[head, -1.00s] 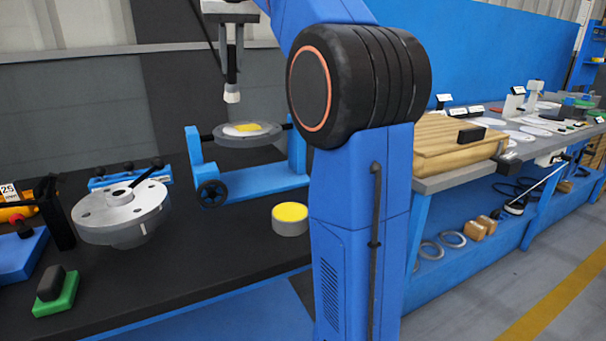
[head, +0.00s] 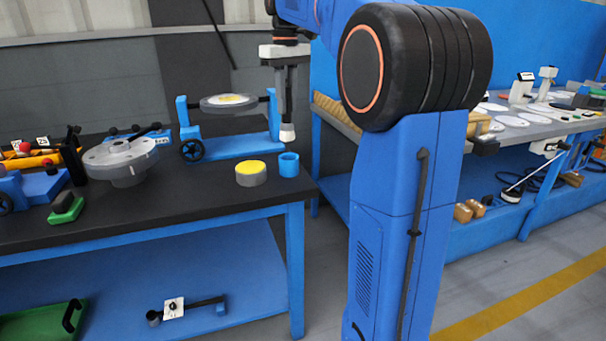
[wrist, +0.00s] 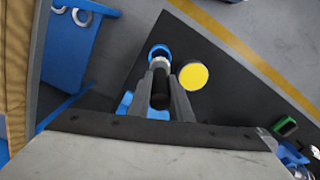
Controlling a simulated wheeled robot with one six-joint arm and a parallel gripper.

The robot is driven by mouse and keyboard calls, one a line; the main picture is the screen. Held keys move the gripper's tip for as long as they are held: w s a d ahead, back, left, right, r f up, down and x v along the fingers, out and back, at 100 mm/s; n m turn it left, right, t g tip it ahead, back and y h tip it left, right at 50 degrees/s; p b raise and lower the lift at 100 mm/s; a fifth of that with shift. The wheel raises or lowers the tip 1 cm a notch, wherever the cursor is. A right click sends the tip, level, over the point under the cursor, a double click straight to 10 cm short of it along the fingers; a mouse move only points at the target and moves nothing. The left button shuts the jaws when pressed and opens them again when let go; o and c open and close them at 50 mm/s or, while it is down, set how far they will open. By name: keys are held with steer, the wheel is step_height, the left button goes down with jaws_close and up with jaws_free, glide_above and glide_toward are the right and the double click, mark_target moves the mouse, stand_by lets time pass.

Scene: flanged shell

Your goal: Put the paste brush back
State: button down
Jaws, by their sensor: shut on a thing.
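The paste brush (head: 287,133) hangs upright from my gripper (head: 288,112), its pale tip pointing down. My gripper is shut on its dark handle, which shows between the fingers in the wrist view (wrist: 160,88). A small blue cup (head: 289,166) stands on the black bench near its right end. In the head view the brush tip is just above the cup's rim, with a small gap. In the wrist view the brush lines up with the cup (wrist: 158,48) and partly covers it. The paste tin (head: 251,180) with its yellow top stands just left of the cup.
A blue stand (head: 235,146) holding a round disc with a yellow patch is behind the tin. A grey flanged shell (head: 122,160) sits to the left, with a green-based block (head: 66,208) before it. The bench's right edge is close to the cup.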

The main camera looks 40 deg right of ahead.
mark_target(289, 136)
steer(key=f, duration=0.5)
steer(key=shift+s+d, duration=0.1)
steer(key=shift+s, duration=0.15)
steer(key=shift+f, duration=2.55)
steer(key=shift+f, duration=0.15)
steer(key=c, duration=1.6)
jaws_free()
steer(key=shift+w, duration=0.1)
step_height(289, 136, up, 12)
steer(key=shift+r, duration=0.15)
